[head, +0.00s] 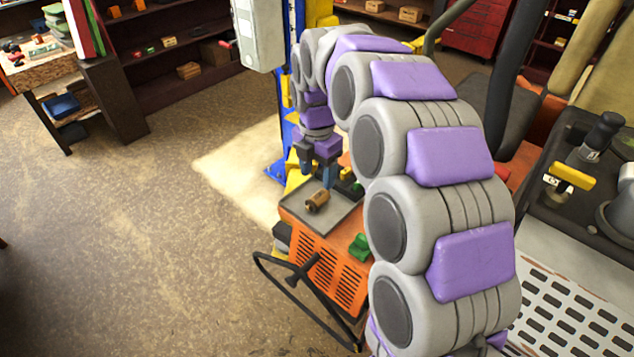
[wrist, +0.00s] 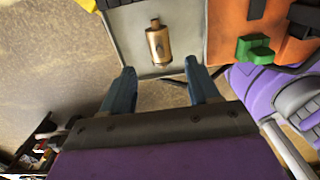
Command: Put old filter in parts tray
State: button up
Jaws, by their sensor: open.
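The old filter looks to be the brass-coloured cylinder (head: 317,201) lying on the grey parts tray (head: 338,214), which sits on the orange mower body. In the wrist view the filter (wrist: 159,43) lies on the tray (wrist: 128,48), inside its rim and beyond my fingertips. My gripper (head: 318,178) is above the tray, pointing down. In the wrist view its two blue fingers (wrist: 160,80) are spread apart with nothing between them, so it is open and empty. The filter does not touch the fingers.
A green part (head: 361,246) sits on the orange mower body (head: 330,268) beside the tray; it also shows in the wrist view (wrist: 255,48). A black bar frame (head: 292,281) juts out at the front. A blue lift post (head: 296,100) stands behind. The floor at left is clear.

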aim_at(318, 195)
notch_tip(318, 195, up, 4)
jog(key=shift+r+p, duration=0.25)
jog(key=shift+p, duration=0.1)
jog(key=s+d+f+m, duration=0.2)
jog(key=s+d+m, duration=0.1)
jog(key=s+m, duration=0.6)
jog(key=s+d+f+m+g, duration=0.1)
jog(key=s+d+m, duration=0.3)
jog(key=s+m, duration=0.5)
jog(key=s+d+f+m, duration=0.3)
jog(key=s+m, duration=0.6)
jog(key=s, duration=0.9)
jog(key=shift+d+g, duration=0.3)
jog(key=shift+d, duration=0.2)
jog(key=shift+r, duration=0.1)
